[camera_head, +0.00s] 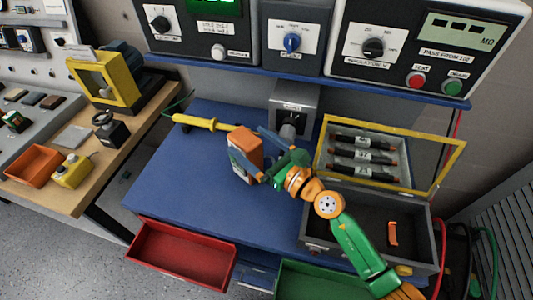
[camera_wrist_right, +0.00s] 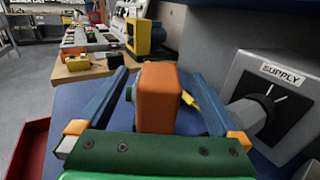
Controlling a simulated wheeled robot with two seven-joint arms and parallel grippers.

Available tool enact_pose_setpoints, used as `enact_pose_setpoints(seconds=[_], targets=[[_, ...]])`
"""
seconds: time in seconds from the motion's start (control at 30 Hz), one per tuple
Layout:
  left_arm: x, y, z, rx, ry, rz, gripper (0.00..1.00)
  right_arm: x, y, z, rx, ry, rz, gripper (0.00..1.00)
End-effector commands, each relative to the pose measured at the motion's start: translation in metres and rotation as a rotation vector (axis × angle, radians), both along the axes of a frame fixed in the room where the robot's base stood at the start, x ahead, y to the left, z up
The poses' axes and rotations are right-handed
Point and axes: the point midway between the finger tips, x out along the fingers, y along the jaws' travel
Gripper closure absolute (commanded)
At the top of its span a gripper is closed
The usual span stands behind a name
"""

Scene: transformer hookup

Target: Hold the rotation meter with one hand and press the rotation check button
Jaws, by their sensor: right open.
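The rotation meter appears to be the orange handheld box (camera_head: 247,147) with a grey face, upright on the blue bench. Its orange back (camera_wrist_right: 158,97) fills the middle of the right wrist view. My right gripper (camera_head: 247,142) is open, with one blue finger on each side of the meter. In the right wrist view a gap shows between the meter and each finger of the gripper (camera_wrist_right: 156,76). A small green knob (camera_wrist_right: 128,93) sticks out from the meter's left side there; I cannot tell if it is the rotation check button. My left gripper is not in view.
A yellow probe (camera_head: 195,121) lies behind the meter. The SUPPLY switch box (camera_head: 292,104) stands at the back, close to my right arm. A yellow-framed open case (camera_head: 330,150) with black cables is at the right. The bench's left front (camera_head: 180,190) is clear. A red drawer (camera_head: 180,255) stands open.

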Motion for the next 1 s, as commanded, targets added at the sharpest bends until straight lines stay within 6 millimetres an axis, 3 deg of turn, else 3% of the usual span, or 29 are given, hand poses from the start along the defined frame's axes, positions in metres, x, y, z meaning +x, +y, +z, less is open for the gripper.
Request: enact_pose_setpoints(seconds=[0.37, 0.7, 0.77, 0.87, 1.0], targets=[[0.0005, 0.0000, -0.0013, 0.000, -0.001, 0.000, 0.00, 0.0074, 0.0095, -0.0004, -0.001, 0.001, 0.001, 0.03], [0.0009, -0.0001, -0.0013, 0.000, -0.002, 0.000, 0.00, 0.0073, 0.0093, -0.0004, -0.001, 0.001, 0.001, 0.94], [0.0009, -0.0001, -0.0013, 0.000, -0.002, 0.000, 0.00, 0.0072, 0.0093, -0.0005, -0.001, 0.001, 0.001, 1.00], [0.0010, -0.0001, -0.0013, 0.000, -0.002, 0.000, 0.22, 0.0073, 0.0093, -0.0005, -0.001, 0.001, 0.001, 1.00], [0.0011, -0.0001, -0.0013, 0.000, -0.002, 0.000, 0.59, 0.0072, 0.0092, -0.0006, -0.001, 0.001, 0.001, 1.00]])
